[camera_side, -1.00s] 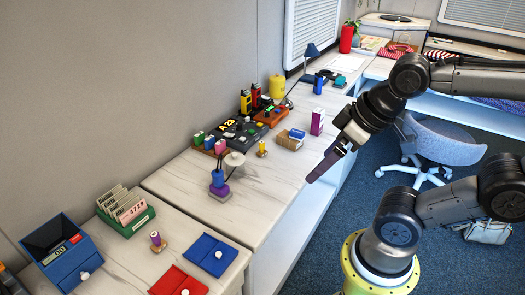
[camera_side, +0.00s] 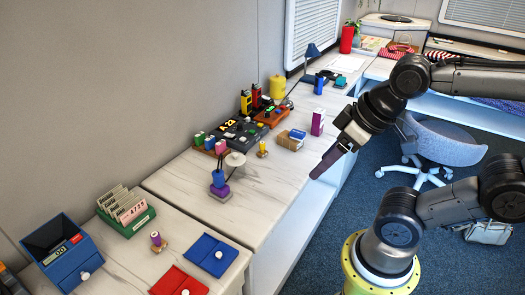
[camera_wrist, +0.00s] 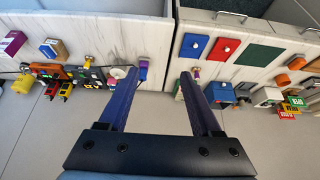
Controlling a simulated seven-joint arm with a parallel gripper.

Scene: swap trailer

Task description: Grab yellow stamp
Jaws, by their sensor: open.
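The yellow stamp (camera_side: 262,149) stands upright on the white desk in the side view, a small yellow handle on a round wooden base. In the wrist view a small yellowish piece (camera_wrist: 88,59) left of the fingers appears to be this stamp. My gripper (camera_side: 318,172) is above the desk's front edge, to the right of the stamp and well apart from it. In the wrist view its two fingers (camera_wrist: 158,78) are spread wide with nothing between them.
Left of the stamp are a rack of coloured stamps (camera_side: 209,144) and a white disc (camera_side: 235,159). A cardboard box (camera_side: 290,139) and a purple-white box (camera_side: 318,121) stand to its right. A dark console (camera_side: 238,131) lies behind. Desk in front is clear.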

